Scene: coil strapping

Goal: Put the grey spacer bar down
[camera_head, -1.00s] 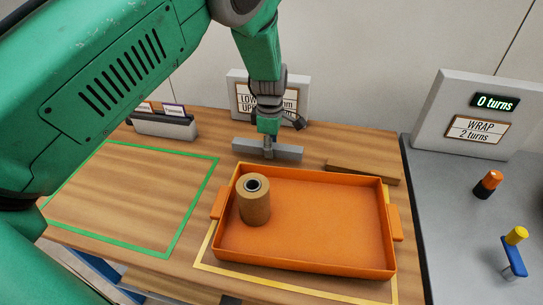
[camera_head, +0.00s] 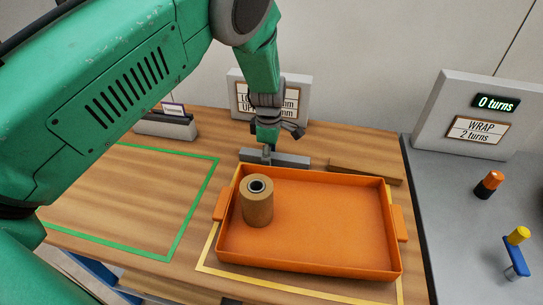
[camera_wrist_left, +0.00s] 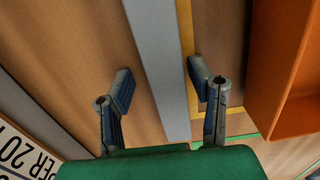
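The grey spacer bar (camera_head: 290,160) lies on the wooden table just behind the orange tray, roughly along its back wall. In the left wrist view the bar (camera_wrist_left: 160,55) runs between the two fingers of my left gripper (camera_wrist_left: 162,88). The fingers are spread, with a gap showing on each side of the bar. In the head view my left gripper (camera_head: 267,150) points down at the bar's left half, and its fingertips are partly hidden. My right gripper is not in view.
The orange tray (camera_head: 310,262) holds a brown coil (camera_head: 257,208) standing upright at its left. A wooden strip (camera_head: 365,172) lies behind the tray's right. A green outlined area (camera_head: 130,195) at left is clear. A sign (camera_head: 295,97) stands close behind my gripper.

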